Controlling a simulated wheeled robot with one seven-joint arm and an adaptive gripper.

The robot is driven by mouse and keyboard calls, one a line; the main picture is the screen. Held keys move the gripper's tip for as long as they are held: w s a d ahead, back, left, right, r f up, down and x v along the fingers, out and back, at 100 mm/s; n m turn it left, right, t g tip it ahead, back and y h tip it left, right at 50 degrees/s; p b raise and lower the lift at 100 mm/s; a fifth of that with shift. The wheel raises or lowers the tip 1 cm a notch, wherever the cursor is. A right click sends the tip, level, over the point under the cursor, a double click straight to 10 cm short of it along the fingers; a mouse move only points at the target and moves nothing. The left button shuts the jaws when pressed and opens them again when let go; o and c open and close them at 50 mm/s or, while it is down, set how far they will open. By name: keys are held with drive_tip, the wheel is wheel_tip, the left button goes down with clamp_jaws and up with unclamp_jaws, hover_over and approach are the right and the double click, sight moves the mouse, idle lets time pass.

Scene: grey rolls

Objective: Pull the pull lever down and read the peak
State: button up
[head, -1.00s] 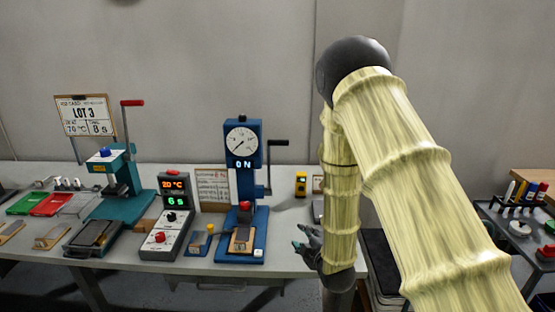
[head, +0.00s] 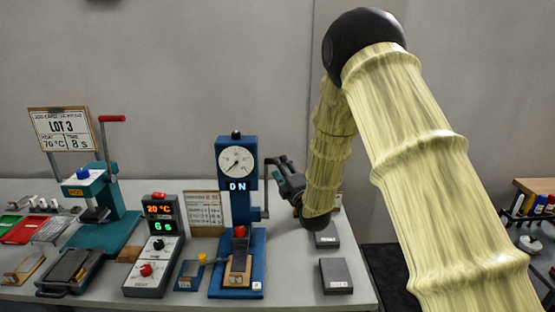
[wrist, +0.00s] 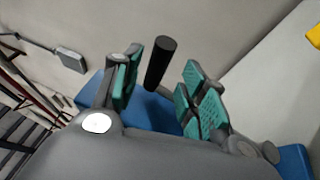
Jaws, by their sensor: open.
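The blue pull tester (head: 240,196) stands on the bench with a round dial (head: 236,160) and a display reading 0 N. Its pull lever (head: 266,181) is on the right side, raised, with its handle partly hidden by my gripper. My gripper (head: 286,178) is just right of the lever. In the wrist view the lever's black round grip (wrist: 160,62) shows between the open teal-padded fingers (wrist: 158,88), closer to the left finger, with a gap to the right one. A sample lies on the tester's base under a red knob (head: 240,231).
The heat-press controller (head: 160,245) reads 20 °C and 6 s, left of the tester. A teal press (head: 103,215) with a red-handled lever stands further left. Two dark grey blocks (head: 336,275) lie to the right. A card (head: 203,208) stands behind.

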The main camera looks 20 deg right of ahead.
drive_tip(key=w, duration=0.1)
drive_tip(key=w+r+p, duration=0.1)
drive_tip(key=w, duration=0.1)
drive_tip(key=shift+r, duration=0.15)
drive_tip(key=shift+w+a+f, duration=0.1)
drive_tip(key=shift+w+f, duration=0.15)
drive_tip(key=shift+w, duration=0.25)
drive_tip(key=shift+s+r, duration=0.15)
drive_tip(key=shift+s, duration=0.05)
drive_tip(key=shift+c, duration=0.8)
clamp_jaws()
